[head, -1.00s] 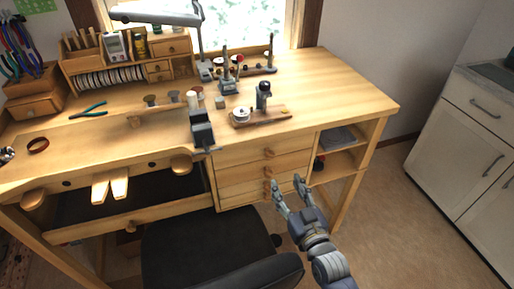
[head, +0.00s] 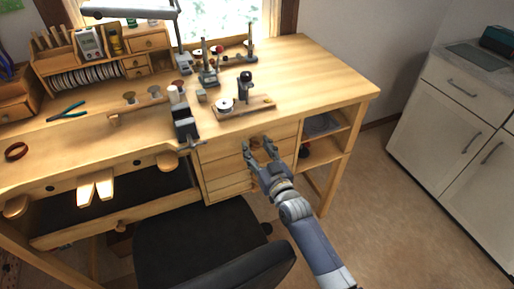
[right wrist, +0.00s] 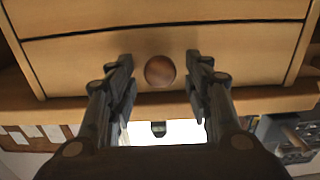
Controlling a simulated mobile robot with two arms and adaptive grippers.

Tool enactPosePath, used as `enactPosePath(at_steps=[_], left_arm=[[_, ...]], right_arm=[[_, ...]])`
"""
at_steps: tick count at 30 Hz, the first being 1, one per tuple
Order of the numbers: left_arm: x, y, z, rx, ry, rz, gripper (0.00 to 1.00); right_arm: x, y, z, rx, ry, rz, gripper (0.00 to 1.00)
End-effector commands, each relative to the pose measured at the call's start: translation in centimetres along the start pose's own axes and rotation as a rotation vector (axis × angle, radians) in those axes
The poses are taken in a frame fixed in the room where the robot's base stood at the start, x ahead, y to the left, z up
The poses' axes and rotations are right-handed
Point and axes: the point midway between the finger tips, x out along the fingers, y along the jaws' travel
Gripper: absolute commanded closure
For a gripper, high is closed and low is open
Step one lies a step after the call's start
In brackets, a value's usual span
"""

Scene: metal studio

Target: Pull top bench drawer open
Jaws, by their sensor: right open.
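The top drawer (head: 220,148) of the wooden bench (head: 325,85) is closed, its front flush with the bench. Its round brown knob (right wrist: 160,71) shows in the right wrist view, in the gap between my fingers. In the head view my own fingers cover most of that knob. My right gripper (head: 260,145) is open in front of the drawer, with one finger on each side of the knob and a clear gap to both. It also shows in the right wrist view (right wrist: 160,80). My left gripper is not in view.
More drawers (head: 228,185) lie below the top one. An open shelf (head: 322,150) is to their right. A black chair (head: 215,250) stands in front of the bench, left of my right arm. A small vise (head: 185,125) sits at the bench edge. A white cabinet (head: 455,125) stands at right.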

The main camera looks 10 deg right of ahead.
Motion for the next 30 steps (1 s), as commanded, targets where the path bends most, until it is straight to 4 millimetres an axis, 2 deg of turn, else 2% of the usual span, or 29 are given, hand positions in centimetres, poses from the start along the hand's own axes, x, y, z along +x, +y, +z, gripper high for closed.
enactPosePath(at_steps=[10, 11, 15, 17, 23, 26, 30], left_arm=[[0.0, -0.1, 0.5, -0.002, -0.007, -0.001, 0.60], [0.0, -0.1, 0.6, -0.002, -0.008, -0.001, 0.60], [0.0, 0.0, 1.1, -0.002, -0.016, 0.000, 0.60], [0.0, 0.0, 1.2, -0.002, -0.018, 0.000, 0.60], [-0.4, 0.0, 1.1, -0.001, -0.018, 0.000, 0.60], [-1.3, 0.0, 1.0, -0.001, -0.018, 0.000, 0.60], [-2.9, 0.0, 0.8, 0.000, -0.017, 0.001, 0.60]], right_arm=[[0.4, 0.0, 0.0, 0.000, 0.000, 0.000, 0.53], [0.4, 0.0, 0.0, 0.000, 0.000, 0.000, 0.56], [0.4, 0.0, 0.0, 0.000, 0.000, 0.000, 0.87], [0.4, 0.0, 0.0, 0.000, 0.000, 0.000, 1.00], [0.0, 0.0, -0.1, 0.000, -0.001, 0.000, 1.00], [-1.3, 0.0, -0.2, -0.001, -0.003, 0.000, 1.00], [-4.3, 0.0, -0.2, 0.000, -0.007, 0.000, 1.00]])
